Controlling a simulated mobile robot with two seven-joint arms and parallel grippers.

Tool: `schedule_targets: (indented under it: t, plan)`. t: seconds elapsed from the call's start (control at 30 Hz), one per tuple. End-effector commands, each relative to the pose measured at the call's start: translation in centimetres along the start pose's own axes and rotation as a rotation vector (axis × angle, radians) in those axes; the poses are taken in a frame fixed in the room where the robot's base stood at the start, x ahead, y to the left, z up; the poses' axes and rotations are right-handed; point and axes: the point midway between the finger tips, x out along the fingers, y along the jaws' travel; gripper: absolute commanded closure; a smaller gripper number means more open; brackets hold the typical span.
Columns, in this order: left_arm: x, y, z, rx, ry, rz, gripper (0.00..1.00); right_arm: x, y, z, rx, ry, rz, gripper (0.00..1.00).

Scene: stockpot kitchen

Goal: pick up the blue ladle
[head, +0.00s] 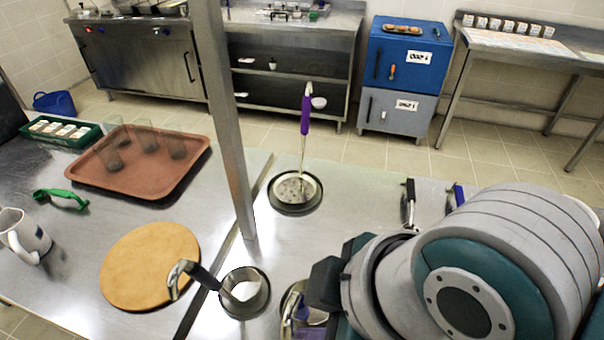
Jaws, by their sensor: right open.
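A utensil with a blue handle (457,195) lies on the steel counter at the right; my right arm hides its lower part, so I cannot tell if it is a ladle. A utensil with a purple handle (305,115) stands upright in a round perforated holder (296,191). A hooked metal piece with bluish-purple below it (289,309) shows at the bottom, partly cut off. My right gripper (331,273) is open above the counter, close to that piece, with its fingers partly hidden by my arm. My left gripper is not in view.
A black-handled ladle (205,275) leans in a metal ring holder (244,292). A black-handled utensil (410,203) lies near the blue one. A post (226,120) stands at the counter seam. A round wooden board (150,265), brown tray (138,182) and white jug (22,237) are left.

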Motion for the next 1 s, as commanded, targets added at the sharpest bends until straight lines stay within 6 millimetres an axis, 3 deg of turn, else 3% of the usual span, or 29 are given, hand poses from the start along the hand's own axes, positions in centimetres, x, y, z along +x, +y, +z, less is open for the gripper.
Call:
schedule_targets:
  t: [0.3,0.63,1.0]
  plan:
    - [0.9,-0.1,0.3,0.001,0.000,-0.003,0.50,4.5,0.0,0.1,0.003,0.000,-0.001,0.44]
    - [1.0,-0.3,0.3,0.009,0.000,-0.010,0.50,5.0,0.0,0.0,0.001,0.001,0.001,0.44]
    - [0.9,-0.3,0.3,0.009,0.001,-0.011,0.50,5.0,0.0,0.0,0.002,0.000,0.000,0.84]
